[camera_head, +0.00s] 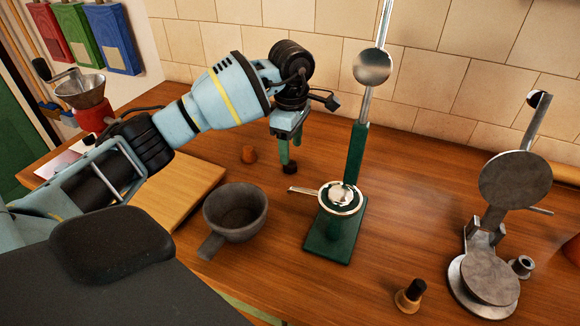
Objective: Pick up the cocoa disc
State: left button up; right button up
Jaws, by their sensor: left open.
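A small dark brown disc (290,168), which looks like the cocoa disc, lies on the wooden table just below my left gripper. My left gripper (290,150) points down with its green fingers open, its tips right above or around the disc; I cannot tell whether they touch it. The fingers overlap one another in this view, so the gap between them is hard to see. My right gripper is not in view.
A grey handled bowl (236,211) and a wooden board (178,192) are nearer. A green-based stand (335,232) with a tall post rises to the right. A metal press (485,278) stands far right, beside a small dark-topped stamp (410,296).

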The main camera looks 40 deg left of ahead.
aim_at(290, 167)
pick_arm(q)
jog(key=f, duration=0.5)
jog(key=shift+w+a, duration=0.1)
jog(key=shift+a, duration=0.15)
jog(key=c, duration=1)
jog(key=shift+r, duration=0.1)
jog(key=shift+c, duration=0.2)
notch_tip(290, 167, up, 10)
